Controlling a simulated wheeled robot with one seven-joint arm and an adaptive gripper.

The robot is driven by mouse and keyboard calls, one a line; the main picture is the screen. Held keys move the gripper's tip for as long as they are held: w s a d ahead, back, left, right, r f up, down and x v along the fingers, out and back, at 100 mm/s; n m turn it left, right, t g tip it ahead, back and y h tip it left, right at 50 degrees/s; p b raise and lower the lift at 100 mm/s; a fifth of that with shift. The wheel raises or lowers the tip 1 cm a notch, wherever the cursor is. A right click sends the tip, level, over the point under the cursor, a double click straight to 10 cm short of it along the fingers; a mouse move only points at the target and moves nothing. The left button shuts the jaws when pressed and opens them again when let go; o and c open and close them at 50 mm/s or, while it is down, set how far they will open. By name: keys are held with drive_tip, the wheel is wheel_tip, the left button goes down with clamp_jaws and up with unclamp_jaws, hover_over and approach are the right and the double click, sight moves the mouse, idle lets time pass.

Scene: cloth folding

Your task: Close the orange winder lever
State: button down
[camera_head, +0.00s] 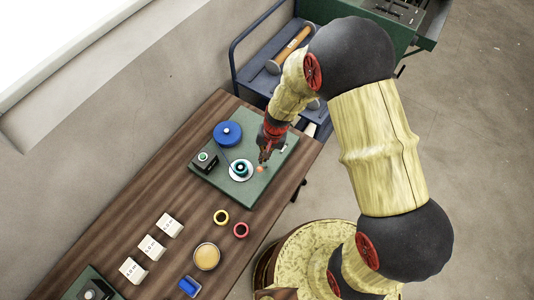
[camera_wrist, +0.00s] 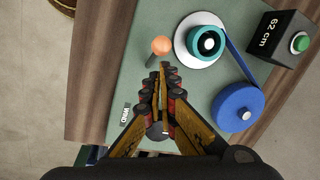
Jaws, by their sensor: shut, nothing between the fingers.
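The winder sits on a green board (camera_head: 221,183) on the wooden table. Its lever has an orange knob (camera_wrist: 162,45) on a short dark stem, beside a white disc (camera_wrist: 184,35) that carries a teal spool (camera_wrist: 207,43). In the head view the knob (camera_head: 260,168) is a small orange spot just right of the disc. My gripper (camera_wrist: 162,72) is shut and empty, with its fingertips close to the lever's stem, just below the knob in the wrist view. In the head view my gripper (camera_head: 262,158) is over the board beside the spool. I cannot tell whether the fingertips touch the lever.
A blue spool (camera_wrist: 238,107) and a black box (camera_wrist: 279,38) reading "62 cm" with a green button share the board. A "WIND" label (camera_wrist: 125,114) lies on it. Rings, white labelled blocks (camera_head: 152,247) and a round tan item (camera_head: 206,256) stand nearer on the table.

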drive_tip(key=shift+w+d, duration=0.15)
drive_tip(key=shift+w, duration=0.05)
drive_tip(key=shift+w+d+f+b, duration=0.3)
drive_tip(key=shift+w+b, duration=0.05)
drive_tip(key=shift+w, duration=0.05)
drive_tip(key=shift+w, duration=0.1)
